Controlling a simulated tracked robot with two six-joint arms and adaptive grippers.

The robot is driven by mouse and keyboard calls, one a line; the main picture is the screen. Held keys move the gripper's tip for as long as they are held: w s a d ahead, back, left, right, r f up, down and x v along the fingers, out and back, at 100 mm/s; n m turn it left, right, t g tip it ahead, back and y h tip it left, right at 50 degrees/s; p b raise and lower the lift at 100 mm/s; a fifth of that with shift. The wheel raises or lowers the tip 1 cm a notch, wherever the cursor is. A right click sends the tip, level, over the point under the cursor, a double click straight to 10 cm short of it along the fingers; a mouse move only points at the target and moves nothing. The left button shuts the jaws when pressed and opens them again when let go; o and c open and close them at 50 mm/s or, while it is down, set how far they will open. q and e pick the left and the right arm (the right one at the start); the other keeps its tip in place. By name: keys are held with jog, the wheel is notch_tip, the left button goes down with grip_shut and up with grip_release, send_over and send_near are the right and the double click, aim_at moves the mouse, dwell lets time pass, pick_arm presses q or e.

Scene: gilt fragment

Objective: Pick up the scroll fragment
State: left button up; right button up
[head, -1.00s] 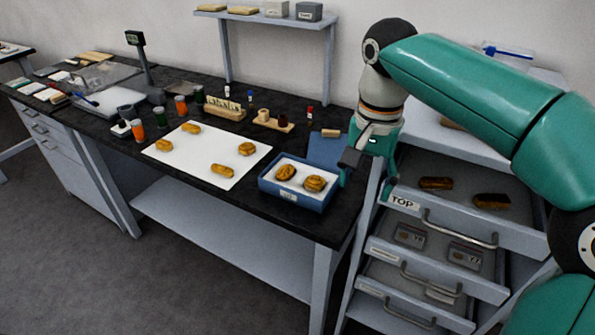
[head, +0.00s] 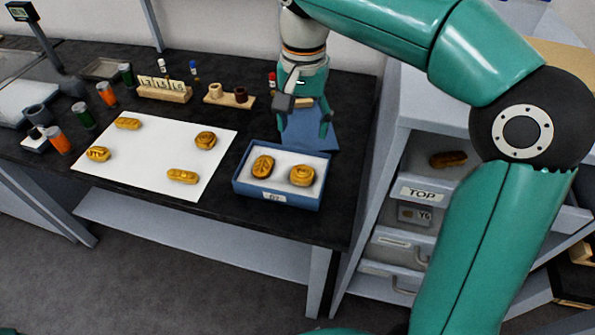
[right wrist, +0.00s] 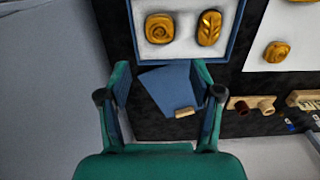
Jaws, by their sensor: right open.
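My right gripper (head: 305,128) is open and empty above the blue mat (head: 322,140), behind the blue tray. In the right wrist view the open fingers (right wrist: 161,72) frame the blue mat (right wrist: 165,85). The blue tray (head: 277,200) holds two gilt fragments: a leaf-patterned one (head: 262,166) at left and a rounded, curled one (head: 302,175) at right. The curled one (right wrist: 159,28) and the leaf one (right wrist: 209,28) also show in the wrist view. I cannot tell for sure which piece is the scroll fragment; the curled one looks nearest. My left gripper is out of view.
A white sheet (head: 150,160) carries several more gilt pieces. A wooden stand (head: 228,97) and jars stand behind. An open drawer unit (head: 425,195) with a gilt piece (head: 448,159) stands right, partly hidden by my arm.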

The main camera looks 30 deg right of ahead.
send_over(303, 171)
jog(key=f+b, duration=0.1)
jog(key=f, duration=0.6)
jog(key=shift+w+f, duration=0.1)
jog(key=shift+w, duration=0.1)
jog(key=shift+f, duration=3.2)
jog(key=shift+s, duration=0.1)
jog(key=shift+c, duration=0.2)
jog(key=c, duration=0.8)
jog(key=shift+r, duration=0.1)
